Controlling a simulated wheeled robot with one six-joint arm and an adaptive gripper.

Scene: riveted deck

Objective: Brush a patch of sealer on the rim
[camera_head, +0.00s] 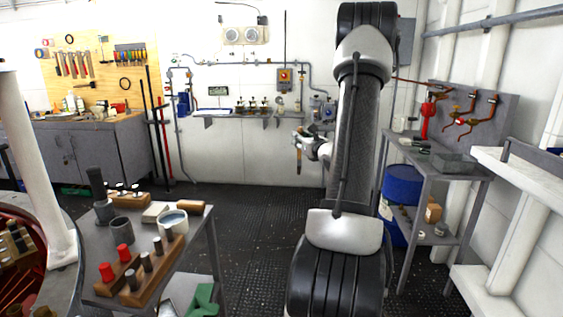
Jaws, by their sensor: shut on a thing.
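My gripper (301,142) is near the middle of the view, partly hidden behind my arm. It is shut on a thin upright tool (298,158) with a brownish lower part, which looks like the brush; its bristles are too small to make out. The tool hangs in the air, well to the right of and apart from the small table. A grey pot (172,222) with pale contents, perhaps the sealer, stands on that table. At the left edge is a large round structure with a grey rim (66,288) and a red inside.
The small grey table (196,232) also holds wooden blocks with red and dark pegs (119,268) and a dark cup (121,228). A white post (36,170) rises at the left. A side bench (440,160) stands right. The dark floor (255,225) between is clear.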

